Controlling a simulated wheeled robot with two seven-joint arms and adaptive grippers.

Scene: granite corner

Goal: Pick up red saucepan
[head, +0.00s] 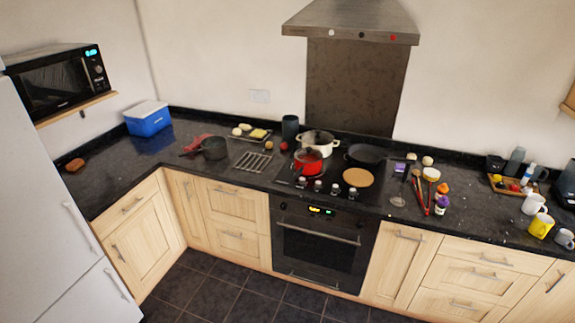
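The red saucepan (307,163) stands upright on the front left part of the black hob, on the granite counter. It is red outside, and a dark handle seems to reach toward its lower left. A white pot (319,139) stands close behind it and partly overlaps it in the view. Neither of my grippers shows in the head view.
A black frying pan (366,154) and a round tan board (358,177) are to the right of the saucepan. A metal rack (254,162) and a dark grey pot (214,148) are to its left. The range hood (352,22) hangs above. The floor (240,297) is clear.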

